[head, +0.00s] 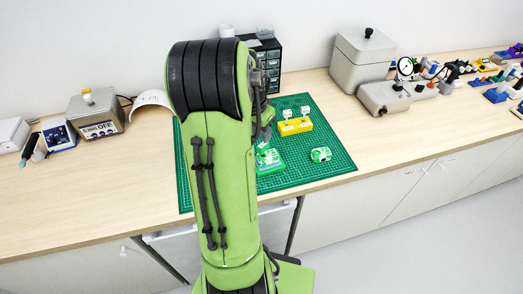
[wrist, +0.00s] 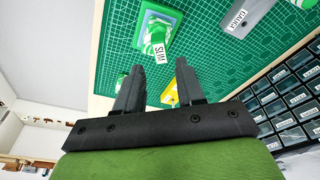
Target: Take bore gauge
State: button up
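I cannot pick out the bore gauge for certain. A small round dial (head: 405,68) with a white face and dark rim stands among the tools on the right part of the bench in the head view; it may be the gauge. My gripper (wrist: 160,67) is open in the wrist view, its two dark fingers apart with nothing held between them. It is above the green mat (wrist: 205,65), far to the left of the dial. My own green arm hides most of the gripper in the head view.
On the mat are a yellow block (head: 296,127) with two white pieces, a green case (head: 268,160) and a small green-white item (head: 320,154). A grey box (head: 362,62) and lower grey unit (head: 383,97) stand right. Black drawers (head: 268,62) stand behind. Bare bench lies right of the mat.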

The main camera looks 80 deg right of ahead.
aim_at(262, 145)
jog(key=b+x, duration=0.3)
jog(key=x, duration=0.3)
jog(key=shift+b, duration=0.4)
jog(key=shift+r, duration=0.1)
jog(key=shift+c, duration=0.4)
grip_shut()
jog(key=shift+r, duration=0.15)
jog(key=shift+d+p+v, duration=0.1)
jog(key=shift+p+v, duration=0.55)
jog(key=shift+d+p+v, duration=0.15)
jog(key=shift+p+v, duration=0.45)
jog(key=shift+v, duration=0.05)
jog(key=shift+s+r, duration=0.1)
jog(key=shift+r, duration=0.1)
jog(key=p+v, duration=0.2)
jog(key=v, duration=0.1)
jog(key=d+p+v, duration=0.1)
jog(key=p, duration=0.1)
jog(key=shift+s+a+r, duration=0.15)
jog(key=shift+s+r, duration=0.05)
jog(key=shift+r, duration=0.3)
jog(key=shift+f, duration=0.1)
